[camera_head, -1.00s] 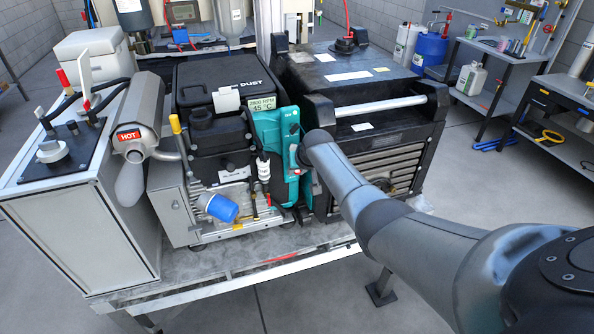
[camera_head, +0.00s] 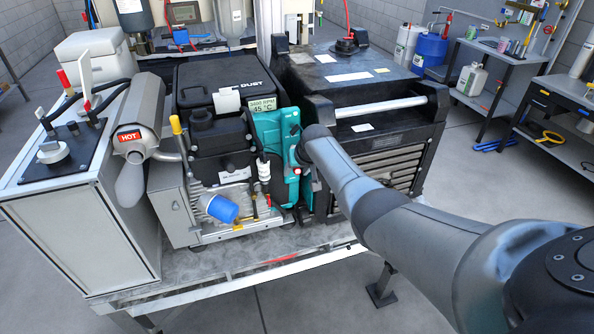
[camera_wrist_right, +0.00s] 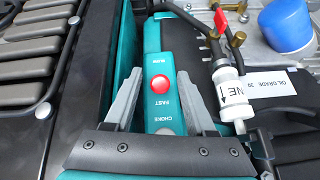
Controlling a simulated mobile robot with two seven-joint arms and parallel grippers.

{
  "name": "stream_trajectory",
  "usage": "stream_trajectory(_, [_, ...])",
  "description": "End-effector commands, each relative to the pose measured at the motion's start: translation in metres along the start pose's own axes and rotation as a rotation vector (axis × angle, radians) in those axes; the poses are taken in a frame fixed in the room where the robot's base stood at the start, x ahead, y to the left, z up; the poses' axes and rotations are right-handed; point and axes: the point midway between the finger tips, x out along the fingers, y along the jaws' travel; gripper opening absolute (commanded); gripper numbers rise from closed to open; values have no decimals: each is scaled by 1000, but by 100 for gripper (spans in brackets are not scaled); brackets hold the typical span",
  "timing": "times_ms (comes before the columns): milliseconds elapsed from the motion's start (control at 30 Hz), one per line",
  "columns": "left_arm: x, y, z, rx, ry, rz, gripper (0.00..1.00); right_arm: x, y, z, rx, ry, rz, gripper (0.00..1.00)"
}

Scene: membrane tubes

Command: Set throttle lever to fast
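The throttle lever's round red knob (camera_wrist_right: 159,84) sits on a teal control panel (camera_wrist_right: 163,67) in the right wrist view, right beside the FAST lettering. CHOKE is lettered lower on the panel, and another label stands above the knob. My right gripper (camera_wrist_right: 160,80) is open, its two grey fingers on either side of the panel strip with the knob between them. No finger visibly clamps the knob. In the head view the teal panel (camera_head: 273,135) is on the engine's right side, and my right arm's end partly hides it. My left gripper is not in view.
A display (camera_head: 262,105) on the engine shows RPM and 45 °C. Hoses and a white inline filter (camera_wrist_right: 227,85) lie close right of the panel. A muffler marked HOT (camera_head: 140,130) is at far left.

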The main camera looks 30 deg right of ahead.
Motion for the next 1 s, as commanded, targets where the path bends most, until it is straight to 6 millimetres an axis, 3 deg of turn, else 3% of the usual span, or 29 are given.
stream_trajectory(367, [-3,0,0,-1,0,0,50,-4,0,0,0,1,0,56])
stream_trajectory(1000, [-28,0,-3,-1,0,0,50,-66,0,-1,0,3,0,56])
